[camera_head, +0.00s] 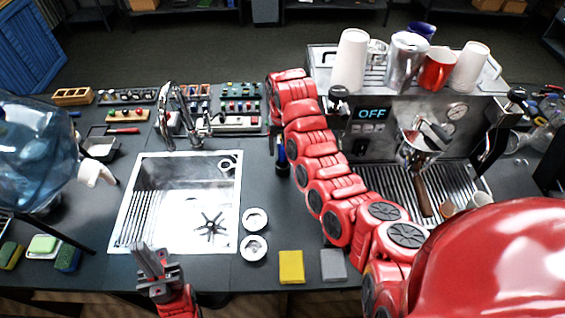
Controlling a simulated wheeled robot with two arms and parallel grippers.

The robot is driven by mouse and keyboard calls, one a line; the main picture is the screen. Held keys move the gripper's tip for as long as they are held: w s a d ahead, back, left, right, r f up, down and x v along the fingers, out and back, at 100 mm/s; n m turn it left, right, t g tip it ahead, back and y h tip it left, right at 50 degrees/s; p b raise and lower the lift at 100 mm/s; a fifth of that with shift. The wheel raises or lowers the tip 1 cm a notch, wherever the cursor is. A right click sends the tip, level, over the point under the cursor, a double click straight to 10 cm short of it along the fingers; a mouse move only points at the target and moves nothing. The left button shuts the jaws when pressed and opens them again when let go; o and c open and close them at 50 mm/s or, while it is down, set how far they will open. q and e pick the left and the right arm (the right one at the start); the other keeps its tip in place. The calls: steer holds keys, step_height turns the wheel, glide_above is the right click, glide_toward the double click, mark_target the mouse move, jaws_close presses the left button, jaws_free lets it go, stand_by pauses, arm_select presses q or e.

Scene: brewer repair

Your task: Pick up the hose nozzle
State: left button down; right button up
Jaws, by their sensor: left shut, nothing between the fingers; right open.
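I cannot clearly make out which thing is the hose nozzle. A chrome faucet (183,112) with curved, upright parts stands behind the sink. A small dark upright object with a blue part (282,160) stands between the sink and my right arm. My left gripper (150,260) is shut and empty, low in front of the sink's front edge, apart from the faucet. My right arm reaches from the lower right up to the left side of the coffee machine. Its fingers are not visible.
The steel sink (140,195) holds a dark star-shaped part (211,225). The coffee machine (420,95) reads OFF and carries cups. Yellow (291,267) and grey (333,265) pads lie near the front edge. Small-part trays line the back.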

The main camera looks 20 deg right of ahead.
mark_target(283, 158)
step_height(283, 158, down, 3)
steer(key=shift+s+f, duration=0.1)
steer(key=shift+f, duration=0.1)
jaws_close()
